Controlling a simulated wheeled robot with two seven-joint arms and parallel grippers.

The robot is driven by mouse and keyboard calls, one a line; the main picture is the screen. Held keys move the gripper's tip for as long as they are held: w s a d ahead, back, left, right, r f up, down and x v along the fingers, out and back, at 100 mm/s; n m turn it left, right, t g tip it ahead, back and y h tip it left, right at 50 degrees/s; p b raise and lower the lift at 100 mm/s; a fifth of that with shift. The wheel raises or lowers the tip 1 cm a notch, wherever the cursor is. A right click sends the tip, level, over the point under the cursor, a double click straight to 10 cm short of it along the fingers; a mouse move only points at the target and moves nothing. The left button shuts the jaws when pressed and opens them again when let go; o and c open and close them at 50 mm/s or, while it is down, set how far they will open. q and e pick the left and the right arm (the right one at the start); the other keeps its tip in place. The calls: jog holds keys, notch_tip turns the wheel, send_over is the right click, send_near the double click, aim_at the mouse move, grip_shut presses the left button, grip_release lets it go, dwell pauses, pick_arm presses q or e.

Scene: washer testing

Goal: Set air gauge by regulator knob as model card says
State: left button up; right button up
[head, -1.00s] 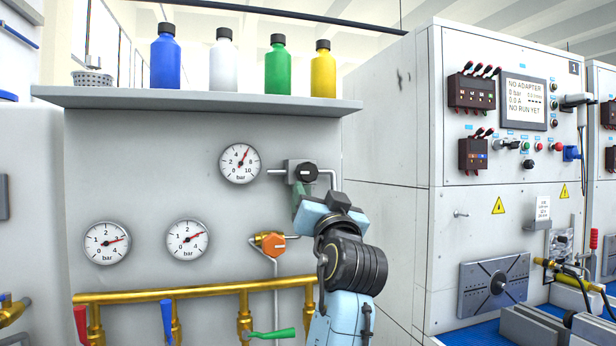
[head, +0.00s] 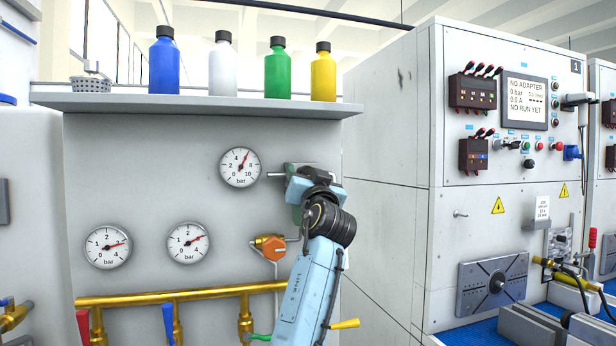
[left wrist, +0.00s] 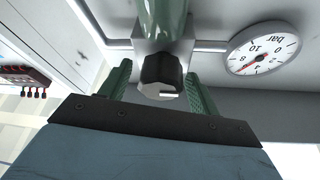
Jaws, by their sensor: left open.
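The black regulator knob (left wrist: 160,75) sits between the two green fingers of my open left gripper (left wrist: 160,88) in the left wrist view. I cannot tell whether the fingers touch it. In the head view my left gripper (head: 308,186) covers the knob. The upper round air gauge (head: 240,167) is left of the regulator. Its red needle points up and right, near 6 bar. It also shows upside down in the left wrist view (left wrist: 263,52). A small white card (head: 542,207) is on the right machine; its print is too small to read. My right gripper is out of view.
Two lower gauges (head: 107,245) (head: 188,242) and an orange valve knob (head: 273,247) are below. A brass pipe (head: 200,293) with coloured levers runs underneath. A shelf (head: 210,103) with several bottles hangs above. The test machine (head: 500,130) stands right.

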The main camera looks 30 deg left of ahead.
pick_arm(q)
jog(key=shift+c, duration=0.4)
jog(key=c, duration=0.9)
jog(key=n+g+y+b, duration=0.1)
jog(key=n+b, duration=0.3)
jog(key=shift+f+g+y+b, duration=0.15)
jog(key=shift+g+y+b, duration=0.25)
jog(key=shift+n+y+b, duration=0.3)
jog(key=shift+n+b, duration=0.2)
jog(key=shift+n, duration=0.5)
jog(key=shift+n+g, duration=0.4)
jog(key=shift+g, duration=0.2)
jog(key=shift+n+g+y+b, duration=0.3)
jog(key=shift+n+y, duration=0.1)
jog(key=shift+n, duration=0.7)
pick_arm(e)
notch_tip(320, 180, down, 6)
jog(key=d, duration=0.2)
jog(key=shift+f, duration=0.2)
pick_arm(q)
jog(key=shift+r, duration=0.2)
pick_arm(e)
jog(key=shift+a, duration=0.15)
